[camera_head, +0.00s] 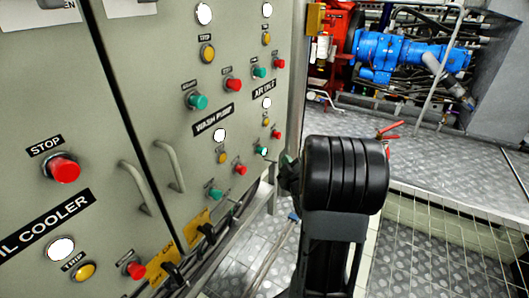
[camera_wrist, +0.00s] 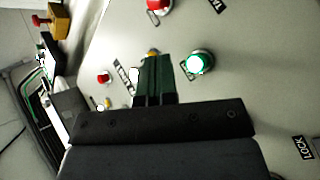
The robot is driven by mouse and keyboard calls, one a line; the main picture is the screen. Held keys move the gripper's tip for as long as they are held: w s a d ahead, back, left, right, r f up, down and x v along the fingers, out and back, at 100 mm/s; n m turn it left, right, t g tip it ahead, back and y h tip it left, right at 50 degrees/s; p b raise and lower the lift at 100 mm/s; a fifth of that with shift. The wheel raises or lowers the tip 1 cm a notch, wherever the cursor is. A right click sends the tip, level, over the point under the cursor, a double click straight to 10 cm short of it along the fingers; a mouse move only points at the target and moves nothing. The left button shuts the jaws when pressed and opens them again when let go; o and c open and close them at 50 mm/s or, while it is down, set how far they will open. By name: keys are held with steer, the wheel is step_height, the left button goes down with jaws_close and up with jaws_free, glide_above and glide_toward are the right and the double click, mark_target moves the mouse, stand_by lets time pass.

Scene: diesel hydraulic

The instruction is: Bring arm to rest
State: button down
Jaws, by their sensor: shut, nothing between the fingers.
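My gripper shows in the wrist view (camera_wrist: 156,62) with its dark green fingers together and nothing between them. The fingers point at the grey control panel (camera_wrist: 245,50). Beside the fingers is a lit green button (camera_wrist: 200,63), and a yellow one (camera_wrist: 153,52) shows just past the tips. I cannot tell whether the tips touch the panel. In the head view my black arm stands right of the panel (camera_head: 130,100), and only a small part of my gripper (camera_head: 288,172) shows at its left, close to the panel's right part.
The panel carries red, green and yellow buttons, round white lamps and door handles (camera_head: 138,187). Toggle-like black parts (camera_head: 172,272) stick out low down. At the right are a metal tread floor (camera_head: 450,165), a mesh railing (camera_head: 440,240) and a blue machine (camera_head: 400,52).

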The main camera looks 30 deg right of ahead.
steer(key=a+r+m+g+y+p, duration=0.1)
steer(key=a+r+g+p, duration=0.1)
steer(key=a+r+p, duration=0.4)
steer(key=s+a+r+m+g+y+p, duration=0.1)
steer(key=a+r+m+g+p, duration=0.15)
steer(key=r+p, duration=0.65)
steer(key=a+r+g+p, duration=0.2)
steer(key=a+r+p, duration=0.1)
steer(key=r+p, duration=0.45)
steer(key=s+a+r+m+g+y+p, duration=0.1)
steer(key=s+a+r+g+y+p, duration=0.1)
steer(key=s+a+r+p, duration=0.4)
steer(key=s+a+r+m+g+y+p, duration=0.1)
steer(key=s+a+r+g+p, duration=0.4)
steer(key=s+r+p, duration=0.3)
step_height(320, 180, up, 3)
steer(key=a+p, duration=0.1)
steer(key=p, duration=0.1)
steer(key=shift+s+a+f+y+p, duration=0.2)
steer(key=shift+a+y+p, duration=0.1)
steer(key=shift+y+p, duration=0.1)
steer(key=shift+m+g, duration=0.25)
